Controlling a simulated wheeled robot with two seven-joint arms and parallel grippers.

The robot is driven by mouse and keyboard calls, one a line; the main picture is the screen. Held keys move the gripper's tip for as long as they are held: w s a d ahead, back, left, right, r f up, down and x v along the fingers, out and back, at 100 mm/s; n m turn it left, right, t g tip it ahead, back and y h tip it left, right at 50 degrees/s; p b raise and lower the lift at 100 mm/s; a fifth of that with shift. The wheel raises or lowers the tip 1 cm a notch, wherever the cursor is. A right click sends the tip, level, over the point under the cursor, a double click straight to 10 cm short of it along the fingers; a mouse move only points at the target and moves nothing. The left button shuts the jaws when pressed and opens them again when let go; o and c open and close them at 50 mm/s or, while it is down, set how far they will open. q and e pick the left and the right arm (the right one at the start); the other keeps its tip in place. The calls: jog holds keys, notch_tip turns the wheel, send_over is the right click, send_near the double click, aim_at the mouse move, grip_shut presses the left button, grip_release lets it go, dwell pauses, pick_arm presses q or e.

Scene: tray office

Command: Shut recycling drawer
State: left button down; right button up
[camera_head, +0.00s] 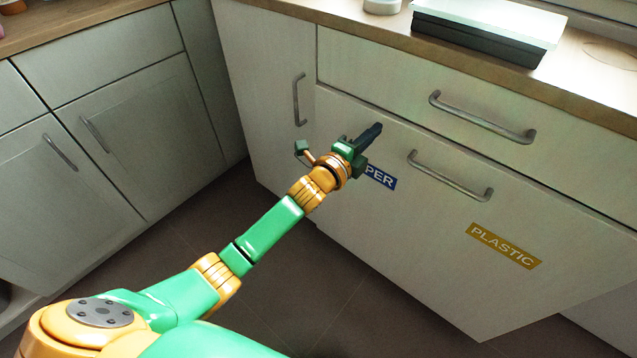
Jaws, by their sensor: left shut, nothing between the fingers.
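The recycling drawer (400,240) has a wide pale front with a blue label ending in "PER" (381,177) and a yellow "PLASTIC" label (504,246). Its metal bar handle (450,178) is near the top of the front. I see no open bin space above it; whether it is fully flush I cannot tell. My left gripper (374,131) is shut and empty, in front of the drawer's upper left part, left of the handle. The gripper and wrist hide the start of the blue label. My right gripper is not in view.
An upper drawer with a bar handle (480,120) sits under the wooden countertop (580,95). A dark, light-topped box (485,30) lies on the counter. A narrow handled cabinet (265,75) is at left of the drawer, with more cabinets (140,140) along the left wall. The dark floor (335,285) looks clear.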

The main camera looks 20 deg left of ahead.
pick_arm(q)
jog(key=shift+w+d+r, duration=0.1)
jog(key=shift+w+r, duration=0.2)
jog(key=shift+w, duration=0.25)
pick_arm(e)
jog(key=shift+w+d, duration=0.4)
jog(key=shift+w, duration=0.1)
